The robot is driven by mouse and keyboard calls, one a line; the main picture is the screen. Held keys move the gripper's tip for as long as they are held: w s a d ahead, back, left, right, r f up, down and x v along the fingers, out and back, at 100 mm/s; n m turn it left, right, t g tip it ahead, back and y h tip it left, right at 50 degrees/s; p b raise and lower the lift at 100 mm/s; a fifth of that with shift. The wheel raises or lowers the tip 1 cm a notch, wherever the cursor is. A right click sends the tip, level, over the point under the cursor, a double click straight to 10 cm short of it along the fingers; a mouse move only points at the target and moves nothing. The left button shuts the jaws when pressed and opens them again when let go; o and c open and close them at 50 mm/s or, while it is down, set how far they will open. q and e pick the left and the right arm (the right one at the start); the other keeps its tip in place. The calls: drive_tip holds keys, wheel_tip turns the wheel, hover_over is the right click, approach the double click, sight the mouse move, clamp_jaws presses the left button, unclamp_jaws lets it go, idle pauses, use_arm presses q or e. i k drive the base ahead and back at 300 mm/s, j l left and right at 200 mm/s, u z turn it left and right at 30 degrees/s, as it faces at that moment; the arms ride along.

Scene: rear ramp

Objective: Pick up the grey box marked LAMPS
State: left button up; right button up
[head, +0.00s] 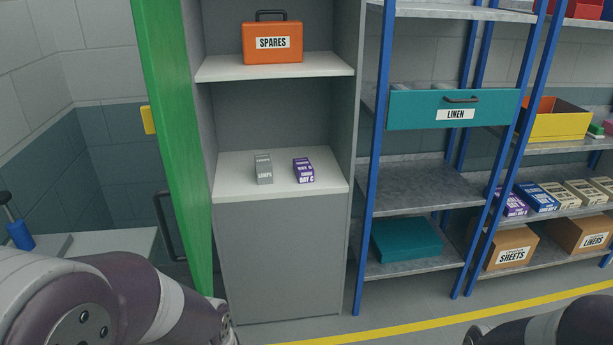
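The grey box marked LAMPS (264,170) stands on the middle white shelf of an open grey cabinet (280,260). A purple box (303,170), with lettering that seems to read BAY C, stands to its right with a gap between them. Parts of my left arm show at the lower left and a part of my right arm at the lower right. Neither gripper shows, and both arms are well apart from the box.
A green door (172,120) stands open at the cabinet's left side. An orange SPARES case (272,42) sits on the shelf above. Blue-posted racks at right hold a teal LINEN drawer (452,107), a yellow bin (555,122) and cartons. The shelf front is clear.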

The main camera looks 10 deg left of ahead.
sight(263, 163)
drive_tip(key=i, duration=0.75)
drive_tip(key=i+l, duration=0.15)
drive_tip(key=i, duration=0.55)
drive_tip(key=i+u, duration=0.1)
drive_tip(key=i, duration=0.65)
